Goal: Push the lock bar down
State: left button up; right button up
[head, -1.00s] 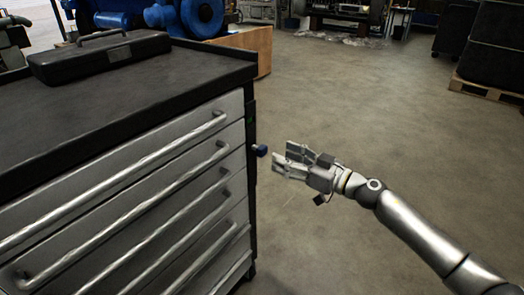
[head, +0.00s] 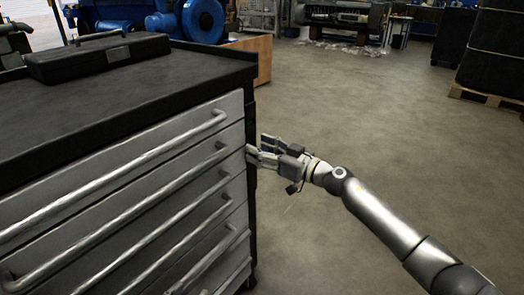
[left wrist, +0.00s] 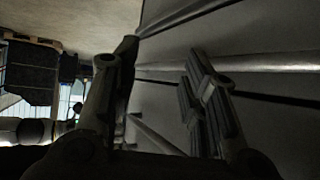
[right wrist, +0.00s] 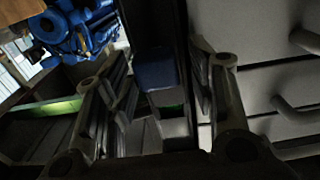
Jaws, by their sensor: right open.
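The drawer cabinet (head: 150,150) stands at the left in the head view, its dark lock bar (head: 251,112) running down the right front corner. In the right wrist view a blue knob (right wrist: 157,72) shows between my fingers, beside the dark upright edge. My right gripper (head: 258,149) is open at that corner, with fingers on both sides of the knob; contact cannot be told. The gripper hides the knob in the head view. My left gripper (left wrist: 155,85) is open and empty in front of the drawer fronts in the left wrist view and is outside the head view.
A black case (head: 100,58) lies on the cabinet top. Long drawer handles (head: 120,175) stick out from the front. Blue machinery (head: 195,18) and a wooden crate (head: 256,58) stand behind. The floor (head: 400,140) to the right is clear.

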grip_shut()
pick_arm(q)
jog(key=shift+s+a+f+g+y+p, duration=0.2)
jog(key=shift+s+f+g, duration=0.2)
jog(key=shift+s+f, duration=0.15)
jog(key=shift+s+a+f+g+y+p, duration=0.1)
jog(key=shift+s+a+f+g, duration=0.1)
jog(key=shift+s+f+g, duration=0.3)
pick_arm(e)
jog(key=shift+f, duration=1.35)
pick_arm(q)
jog(key=shift+r, duration=0.1)
pick_arm(e)
grip_release()
jog(key=shift+f, duration=0.1)
jog(key=shift+d, duration=0.15)
jog(key=v, duration=1.2)
